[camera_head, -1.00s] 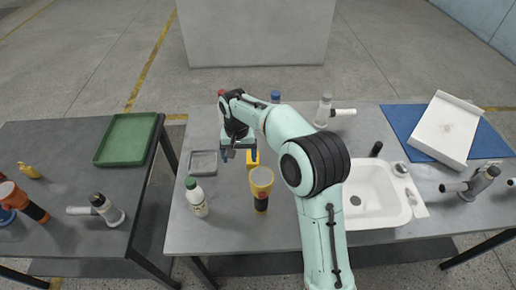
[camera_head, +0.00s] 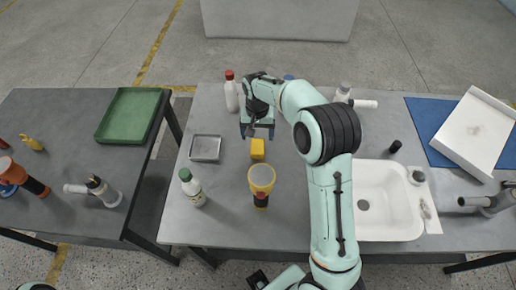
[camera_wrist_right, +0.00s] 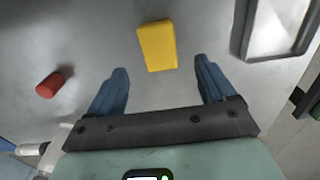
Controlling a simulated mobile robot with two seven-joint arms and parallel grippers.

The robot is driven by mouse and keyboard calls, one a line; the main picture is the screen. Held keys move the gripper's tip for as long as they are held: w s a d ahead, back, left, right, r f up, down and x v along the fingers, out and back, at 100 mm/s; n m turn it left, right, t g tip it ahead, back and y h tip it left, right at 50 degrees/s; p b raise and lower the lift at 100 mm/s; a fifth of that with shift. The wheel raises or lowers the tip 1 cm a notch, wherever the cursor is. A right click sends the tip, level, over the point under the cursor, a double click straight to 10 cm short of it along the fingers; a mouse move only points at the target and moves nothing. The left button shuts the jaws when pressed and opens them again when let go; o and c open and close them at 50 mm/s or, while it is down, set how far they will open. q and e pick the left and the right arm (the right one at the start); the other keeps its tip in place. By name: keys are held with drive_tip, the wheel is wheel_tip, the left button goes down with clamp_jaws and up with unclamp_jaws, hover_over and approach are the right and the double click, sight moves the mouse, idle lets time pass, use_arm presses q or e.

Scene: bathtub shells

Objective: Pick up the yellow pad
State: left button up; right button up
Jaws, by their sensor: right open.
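The yellow pad (camera_head: 257,149) is a small block on the grey table (camera_head: 222,226), just in front of my right gripper in the head view. In the right wrist view the yellow pad (camera_wrist_right: 158,46) lies beyond the fingertips, roughly midway between them, and is not touched. My right gripper (camera_head: 257,132) is open and empty above the table. Its two blue fingers (camera_wrist_right: 160,70) are spread wide in the wrist view. I cannot make out my left gripper in the head view.
A grey tray (camera_head: 193,148) is left of the pad. A yellow-headed flashlight (camera_head: 262,180) and a green-capped bottle (camera_head: 192,187) stand nearer. A red-capped bottle (camera_head: 231,93) is behind, left of my gripper. A white sink (camera_head: 400,208) is at right.

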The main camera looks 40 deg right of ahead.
sight(258, 146)
wheel_tip(258, 146, down, 8)
drive_tip(key=shift+s+r, duration=0.1)
drive_tip(key=shift+r, duration=0.15)
drive_tip(key=c, duration=1)
